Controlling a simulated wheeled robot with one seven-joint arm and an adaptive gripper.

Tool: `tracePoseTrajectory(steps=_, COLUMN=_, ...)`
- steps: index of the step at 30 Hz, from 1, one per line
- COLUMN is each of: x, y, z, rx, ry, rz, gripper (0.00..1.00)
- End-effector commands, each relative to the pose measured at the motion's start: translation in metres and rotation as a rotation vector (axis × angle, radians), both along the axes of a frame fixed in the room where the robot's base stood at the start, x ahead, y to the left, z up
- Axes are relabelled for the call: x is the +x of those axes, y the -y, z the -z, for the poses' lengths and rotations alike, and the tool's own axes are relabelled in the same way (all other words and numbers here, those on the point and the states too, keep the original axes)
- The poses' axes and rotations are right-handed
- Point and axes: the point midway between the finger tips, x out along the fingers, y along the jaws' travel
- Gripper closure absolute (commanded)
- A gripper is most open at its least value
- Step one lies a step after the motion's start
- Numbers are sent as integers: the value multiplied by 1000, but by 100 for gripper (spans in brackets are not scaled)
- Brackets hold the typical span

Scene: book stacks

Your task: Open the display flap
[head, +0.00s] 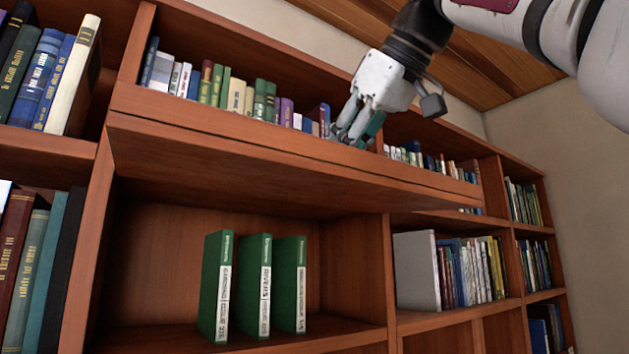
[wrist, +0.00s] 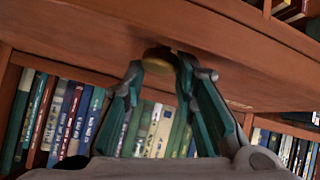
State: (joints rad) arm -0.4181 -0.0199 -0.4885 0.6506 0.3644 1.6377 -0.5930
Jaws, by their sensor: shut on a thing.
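The display flap (head: 250,165) is a wide reddish-brown wooden panel. In the head view it stands out raised above an open compartment, its underside showing. It also fills the top of the wrist view (wrist: 70,45). A round brass-coloured knob (wrist: 158,60) sits on the panel in the wrist view, between my teal fingertips. In the head view my gripper hides the knob. My gripper (head: 355,132) is at the panel's front edge, right of its middle, and is shut on the knob; its fingers also show in the wrist view (wrist: 160,75).
Three green journals (head: 262,285) stand upright in the compartment under the flap. A row of books (head: 235,95) stands on the shelf behind and above it.

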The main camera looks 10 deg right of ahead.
Motion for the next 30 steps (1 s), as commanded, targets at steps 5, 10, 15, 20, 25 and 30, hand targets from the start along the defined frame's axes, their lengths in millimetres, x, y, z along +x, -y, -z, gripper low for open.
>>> tracePoseTrajectory(steps=5, x=1, y=4, z=-1, rx=-11, ry=-16, rz=15, gripper=100)
tracePoseTrajectory(steps=10, x=-1, y=4, z=-1, rx=-13, ry=-23, rz=15, gripper=100)
tracePoseTrajectory(steps=15, x=-1, y=4, z=-1, rx=-14, ry=-25, rz=14, gripper=100)
tracePoseTrajectory(steps=20, x=0, y=3, z=-1, rx=-13, ry=-25, rz=15, gripper=100)
tracePoseTrajectory(steps=25, x=-1, y=3, z=-1, rx=-13, ry=-25, rz=13, gripper=55)
tracePoseTrajectory(steps=30, x=-3, y=2, z=-2, rx=-11, ry=-22, rz=8, gripper=55)
